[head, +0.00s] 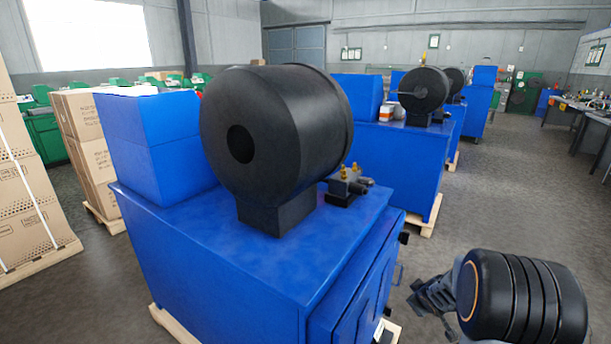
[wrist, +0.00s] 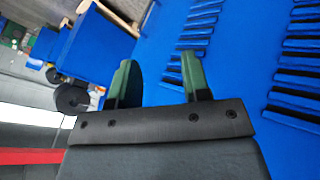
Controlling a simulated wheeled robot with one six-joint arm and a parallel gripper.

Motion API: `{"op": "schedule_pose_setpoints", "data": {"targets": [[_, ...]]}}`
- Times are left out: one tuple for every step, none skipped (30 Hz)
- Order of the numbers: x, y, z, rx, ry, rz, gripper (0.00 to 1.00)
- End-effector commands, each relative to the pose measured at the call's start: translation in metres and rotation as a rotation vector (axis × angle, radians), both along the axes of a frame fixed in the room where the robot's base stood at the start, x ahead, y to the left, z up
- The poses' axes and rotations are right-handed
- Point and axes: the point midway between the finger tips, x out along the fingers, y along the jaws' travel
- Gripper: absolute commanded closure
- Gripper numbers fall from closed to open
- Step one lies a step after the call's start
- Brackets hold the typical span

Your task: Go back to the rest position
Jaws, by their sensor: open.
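My gripper (wrist: 157,82) shows in the wrist view with two green fingers spread apart. Nothing is between them. Behind the fingers is a blue machine side (wrist: 240,40) with rows of dark slots; I cannot tell how far away it is. In the head view my arm shows at the lower right, beside the near blue crimper machine (head: 215,255). The fingers cannot be made out there. A large black round crimper head (head: 300,120) stands on that machine.
A small fitting with brass parts (head: 347,185) sits beside the crimper head. More blue machines (head: 395,155) stand behind in a row. Stacked cardboard boxes (head: 25,190) on pallets stand at the left. A workbench (head: 590,112) is at the far right. Grey floor (head: 500,190) is clear at the right.

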Motion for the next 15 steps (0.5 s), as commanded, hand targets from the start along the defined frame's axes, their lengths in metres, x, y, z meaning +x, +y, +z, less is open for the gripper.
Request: {"op": "schedule_pose_setpoints", "data": {"targets": [[-0.009,0.012,0.060,-0.003,-0.006,-0.058,0.56],[-0.017,0.019,0.082,0.002,-0.002,-0.098,0.56],[-0.029,0.028,0.110,0.016,0.007,-0.149,0.56],[-0.039,0.036,0.129,0.028,0.015,-0.184,0.56],[-0.050,0.044,0.147,0.046,0.022,-0.219,0.56],[-0.064,0.055,0.170,0.071,0.036,-0.260,0.56],[-0.076,0.064,0.185,0.093,0.047,-0.287,0.56],[-0.088,0.072,0.199,0.115,0.059,-0.313,0.56],[-0.103,0.084,0.216,0.148,0.078,-0.342,0.56],[-0.115,0.093,0.227,0.174,0.092,-0.360,0.56],[-0.126,0.101,0.238,0.199,0.106,-0.377,0.56],[-0.141,0.112,0.249,0.232,0.128,-0.394,0.56],[-0.151,0.119,0.257,0.256,0.143,-0.404,0.56],[-0.160,0.126,0.264,0.279,0.159,-0.413,0.56],[-0.172,0.135,0.272,0.309,0.179,-0.422,0.56]]}}
